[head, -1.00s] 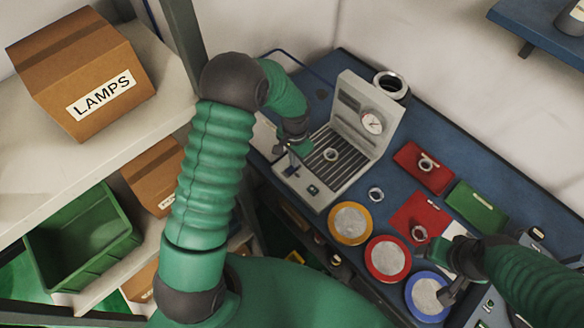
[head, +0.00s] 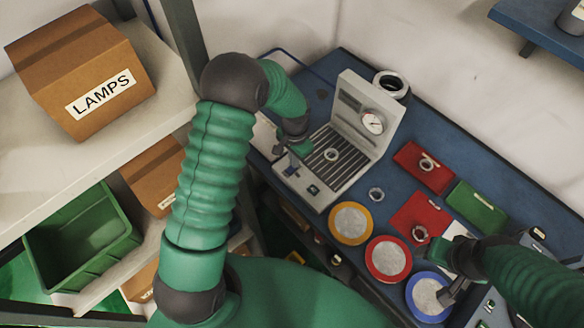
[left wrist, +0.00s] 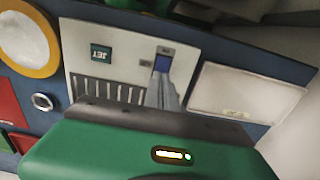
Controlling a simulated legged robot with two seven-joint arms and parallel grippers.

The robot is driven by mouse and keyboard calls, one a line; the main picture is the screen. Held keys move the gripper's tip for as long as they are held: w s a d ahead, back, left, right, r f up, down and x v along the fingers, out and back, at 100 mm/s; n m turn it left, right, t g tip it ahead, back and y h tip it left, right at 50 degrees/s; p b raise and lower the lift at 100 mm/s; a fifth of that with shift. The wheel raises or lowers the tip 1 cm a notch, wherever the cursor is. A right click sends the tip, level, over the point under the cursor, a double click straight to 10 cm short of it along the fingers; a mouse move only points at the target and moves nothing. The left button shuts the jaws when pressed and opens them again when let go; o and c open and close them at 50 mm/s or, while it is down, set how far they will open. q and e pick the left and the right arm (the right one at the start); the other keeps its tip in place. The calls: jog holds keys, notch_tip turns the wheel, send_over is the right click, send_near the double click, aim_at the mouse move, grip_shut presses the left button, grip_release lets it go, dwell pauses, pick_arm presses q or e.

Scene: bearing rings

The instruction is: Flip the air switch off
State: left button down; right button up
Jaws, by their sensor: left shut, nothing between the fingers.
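The grey bench machine (head: 318,192) has a slatted bed and an upright back with a round gauge. Its blue air switch (head: 292,170) is on the front left of the panel and also shows in the left wrist view (left wrist: 162,62). I cannot tell which way the switch is tipped. My left gripper (head: 282,150) is shut and empty, close over the switch. In the left wrist view its fingertips (left wrist: 162,79) overlap the switch's lower edge; contact is unclear. My right gripper (head: 452,292) is by the blue-rimmed dish, its jaws unclear.
A dark green JET button (left wrist: 101,53) is beside the switch. A ring (head: 331,154) lies on the slatted bed. Yellow-, red- and blue-rimmed dishes, red and green plates and loose rings occupy the blue bench (head: 400,125). A shelf with a LAMPS box (head: 85,75) stands left.

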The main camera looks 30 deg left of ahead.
pick_arm(q)
jog(key=shift+f+b, duration=0.35)
jog(key=shift+f, duration=0.3)
jog(key=shift+r, duration=0.15)
notch_tip(320, 180, up, 7)
jog(key=p, duration=0.6)
dwell(0.4)
